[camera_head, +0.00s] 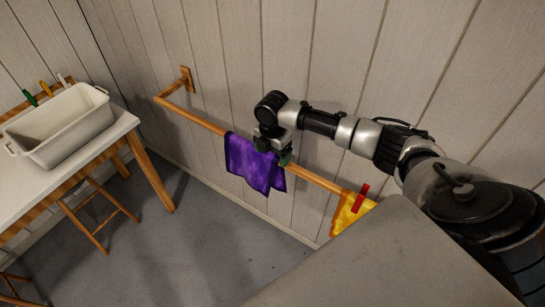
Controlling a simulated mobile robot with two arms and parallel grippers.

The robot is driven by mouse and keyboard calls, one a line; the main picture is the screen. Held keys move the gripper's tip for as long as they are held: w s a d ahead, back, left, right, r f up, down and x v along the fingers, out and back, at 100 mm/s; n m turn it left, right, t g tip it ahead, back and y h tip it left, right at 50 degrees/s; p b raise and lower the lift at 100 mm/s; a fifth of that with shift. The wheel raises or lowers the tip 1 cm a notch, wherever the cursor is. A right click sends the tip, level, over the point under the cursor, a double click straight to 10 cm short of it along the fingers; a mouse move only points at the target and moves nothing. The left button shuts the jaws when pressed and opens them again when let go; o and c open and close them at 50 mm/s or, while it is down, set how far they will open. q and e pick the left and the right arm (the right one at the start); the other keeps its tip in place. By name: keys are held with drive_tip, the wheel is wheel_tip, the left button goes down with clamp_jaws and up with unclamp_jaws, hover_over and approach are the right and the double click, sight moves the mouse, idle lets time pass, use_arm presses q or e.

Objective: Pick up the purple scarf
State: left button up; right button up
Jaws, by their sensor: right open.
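The purple scarf (250,166) hangs folded over a wooden rail (207,123) on the wall. My right gripper (274,155) is at the scarf's upper right part, over the rail, pointing down. It is open. Its fingers partly cover the scarf's top edge, and I cannot tell whether they touch the cloth. My left gripper is not in view.
A yellow cloth (348,214) with a red clip (361,198) hangs at the rail's right end. At left, a table (112,130) bears a white basin (62,127), with green, yellow and white pegs behind it. A wooden stool (100,215) stands below. The grey floor (215,235) under the scarf is clear.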

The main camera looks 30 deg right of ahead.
drive_tip(key=shift+f, duration=0.1)
drive_tip(key=shift+s+f, duration=0.1)
drive_tip(key=shift+s, duration=0.05)
clamp_jaws()
idle(0.7)
wheel_tip(320, 180, up, 12)
drive_tip(key=p, duration=1.1)
drive_tip(key=shift+p, duration=0.35)
